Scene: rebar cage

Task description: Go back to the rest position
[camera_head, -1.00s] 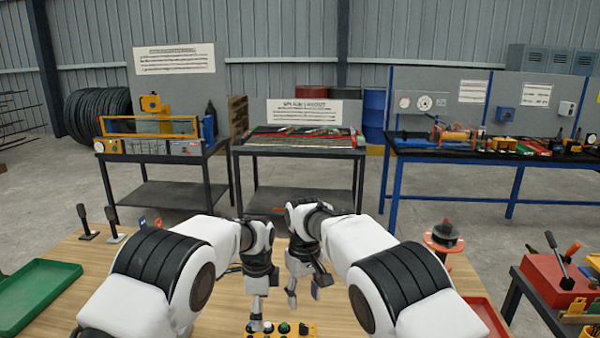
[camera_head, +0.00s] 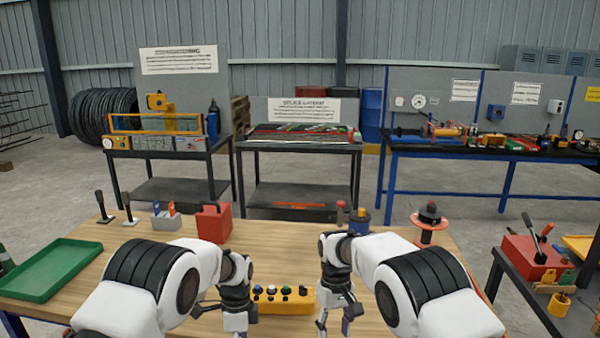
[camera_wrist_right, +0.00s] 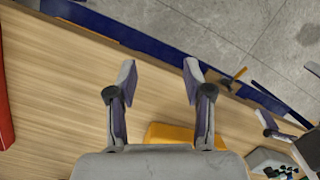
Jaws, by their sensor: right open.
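My left gripper (camera_head: 238,316) hangs low over the wooden table, just left of the yellow control box (camera_head: 284,300) with several buttons. Its fingertips are small and partly hidden, so its opening is unclear. My right gripper (camera_head: 336,318) hangs just right of the box, pointing down. In the right wrist view my right gripper (camera_wrist_right: 160,75) is open, with two spread fingers and nothing between them. Part of the yellow box (camera_wrist_right: 172,133) shows below and behind these fingers.
The wooden table (camera_head: 285,240) carries a green tray (camera_head: 48,268) at left, a red block (camera_head: 213,222) and two black levers at back left, and an orange spool (camera_head: 429,222) at right. A side bench with a red box (camera_head: 535,260) stands at right. The table's middle is mostly clear.

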